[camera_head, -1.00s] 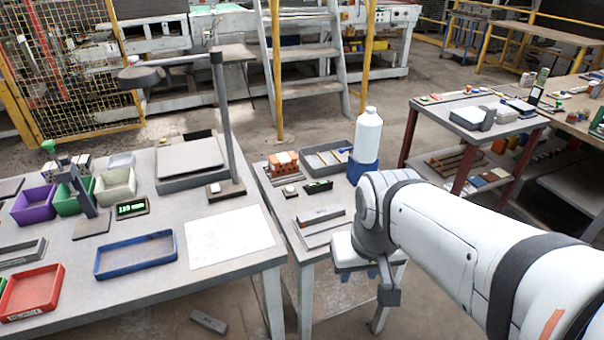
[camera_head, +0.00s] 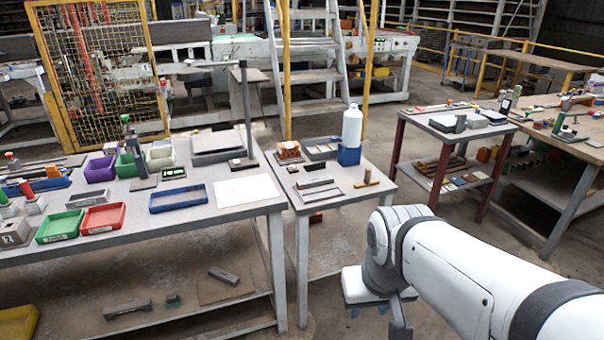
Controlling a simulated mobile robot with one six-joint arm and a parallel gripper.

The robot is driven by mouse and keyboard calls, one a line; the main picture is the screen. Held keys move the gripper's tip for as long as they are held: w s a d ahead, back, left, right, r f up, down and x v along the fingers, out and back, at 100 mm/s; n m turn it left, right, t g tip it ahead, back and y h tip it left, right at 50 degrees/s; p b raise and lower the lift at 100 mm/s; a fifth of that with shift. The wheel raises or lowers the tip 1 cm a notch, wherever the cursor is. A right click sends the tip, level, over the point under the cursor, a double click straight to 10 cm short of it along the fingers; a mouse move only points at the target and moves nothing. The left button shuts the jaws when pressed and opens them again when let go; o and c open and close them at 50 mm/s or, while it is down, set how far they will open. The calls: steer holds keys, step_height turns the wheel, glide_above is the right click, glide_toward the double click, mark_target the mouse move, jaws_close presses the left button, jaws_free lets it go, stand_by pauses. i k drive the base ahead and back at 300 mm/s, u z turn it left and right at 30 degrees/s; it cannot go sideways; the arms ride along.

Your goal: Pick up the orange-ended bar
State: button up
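I cannot make out a bar with a clearly orange end. A small tan-yellow T-shaped piece (camera_head: 367,179) lies at the right of the narrow table, and a grey bar (camera_head: 315,183) lies on the same table to its left. Several thin bars (camera_head: 452,160) lie on the lower shelf of the red-legged table, too small to tell their ends. My gripper (camera_head: 385,308) hangs in front of the narrow table, over the floor and apart from these things. Its fingertips do not show clearly, and I see nothing held in it.
The narrow table (camera_head: 340,199) also bears an orange hollow brick (camera_head: 288,150), a grey tray (camera_head: 320,149) and a white bottle (camera_head: 352,126) in a blue holder. The long workbench (camera_head: 130,218) with coloured bins stands left. Bare floor separates the narrow table from the red-legged table (camera_head: 475,134).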

mark_target(323, 180)
steer(key=u, duration=0.3)
steer(key=i, duration=1.8)
steer(key=z, duration=0.6)
